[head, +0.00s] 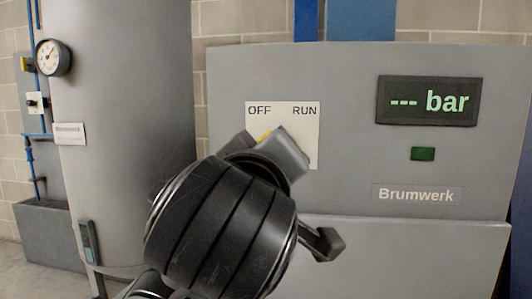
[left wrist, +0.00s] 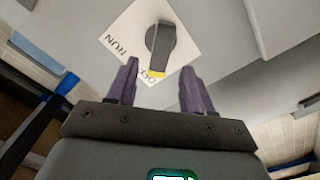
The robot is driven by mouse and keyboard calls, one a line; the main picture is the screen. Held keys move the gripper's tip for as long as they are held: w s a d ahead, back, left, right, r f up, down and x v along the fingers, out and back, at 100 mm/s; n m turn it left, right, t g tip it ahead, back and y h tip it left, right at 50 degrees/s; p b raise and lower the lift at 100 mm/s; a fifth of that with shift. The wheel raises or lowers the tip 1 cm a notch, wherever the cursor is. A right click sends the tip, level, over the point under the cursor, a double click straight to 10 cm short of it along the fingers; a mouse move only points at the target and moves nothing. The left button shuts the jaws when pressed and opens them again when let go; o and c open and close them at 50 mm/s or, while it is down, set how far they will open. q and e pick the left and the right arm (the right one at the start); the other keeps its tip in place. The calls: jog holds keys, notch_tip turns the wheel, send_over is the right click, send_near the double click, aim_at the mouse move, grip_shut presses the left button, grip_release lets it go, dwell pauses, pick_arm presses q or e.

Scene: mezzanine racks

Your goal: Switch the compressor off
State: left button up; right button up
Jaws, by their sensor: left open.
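The compressor's switch plate (head: 311,128) carries the labels OFF and RUN. Its dark rotary knob (left wrist: 160,42) shows clearly in the left wrist view, its yellow-marked end towards OFF. In the head view only a bit of yellow shows past my left gripper (head: 264,146), which hides most of the knob. In the left wrist view my left gripper (left wrist: 159,72) is open and empty, its fingers framing the yellow end, with the knob body ahead of the tips. Contact cannot be told. The display (head: 428,101) reads "--- bar". My right gripper is not in view.
A green indicator (head: 423,154) sits below the display and looks dark. A tall grey tank (head: 125,190) stands left of the compressor cabinet (head: 355,190). A gauge (head: 53,58) and blue pipes are at the far left. The cabinet front right of the plate is clear.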

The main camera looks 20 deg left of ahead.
pick_arm(q)
jog(key=p+v, duration=0.2)
jog(key=v, duration=0.2)
jog(key=shift+s+d, duration=0.1)
jog(key=shift+s, duration=0.2)
dwell(0.3)
